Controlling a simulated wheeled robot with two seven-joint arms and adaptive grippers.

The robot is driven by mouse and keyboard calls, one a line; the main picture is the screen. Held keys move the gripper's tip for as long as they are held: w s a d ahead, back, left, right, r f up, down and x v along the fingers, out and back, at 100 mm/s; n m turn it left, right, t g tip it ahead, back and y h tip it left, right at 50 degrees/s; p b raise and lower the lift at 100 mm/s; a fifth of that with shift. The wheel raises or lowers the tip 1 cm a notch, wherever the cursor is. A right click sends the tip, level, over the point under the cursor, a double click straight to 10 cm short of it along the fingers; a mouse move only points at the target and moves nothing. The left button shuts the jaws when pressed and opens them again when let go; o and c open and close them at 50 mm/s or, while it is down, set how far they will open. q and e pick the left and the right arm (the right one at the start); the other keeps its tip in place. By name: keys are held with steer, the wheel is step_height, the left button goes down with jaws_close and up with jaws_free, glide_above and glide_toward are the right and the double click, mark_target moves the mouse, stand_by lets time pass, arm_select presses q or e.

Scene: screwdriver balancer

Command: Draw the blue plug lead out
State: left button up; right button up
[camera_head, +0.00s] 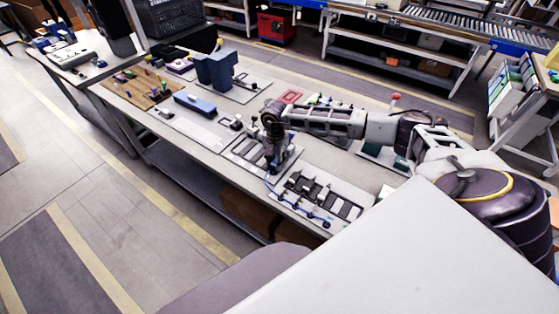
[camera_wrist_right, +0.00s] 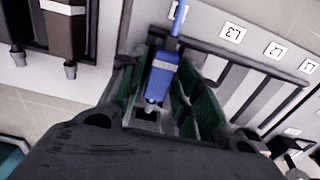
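The blue plug (camera_wrist_right: 162,80) stands between the fingers of my right gripper (camera_wrist_right: 158,85) in the right wrist view. The blue lead runs from the plug to the top edge there. Green finger pads flank the plug, and a gap shows beside it, so the gripper looks open around it. In the head view my right gripper (camera_head: 275,160) points down over a slotted panel (camera_head: 239,158) near the front edge of the bench. The blue lead (camera_head: 272,187) hangs from below it to the neighbouring panel (camera_head: 349,210). My left gripper is out of view.
White labels, L3 (camera_wrist_right: 232,34) among them, sit beside dark slots in the wrist view. Dark plugs (camera_wrist_right: 66,35) stand at its upper left. On the bench are a blue-grey fixture (camera_head: 214,72), a blue box (camera_head: 194,104) and a wooden board (camera_head: 130,90).

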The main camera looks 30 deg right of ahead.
steer(key=shift+o, duration=0.3)
steer(key=shift+r, duration=0.1)
steer(key=shift+r+p, duration=0.7)
steer(key=shift+r, duration=0.55)
steer(key=shift+r+p, duration=0.75)
steer(key=shift+r, duration=0.75)
steer(key=shift+r+p, duration=0.3)
steer(key=shift+r, duration=0.4)
steer(key=shift+d, duration=0.1)
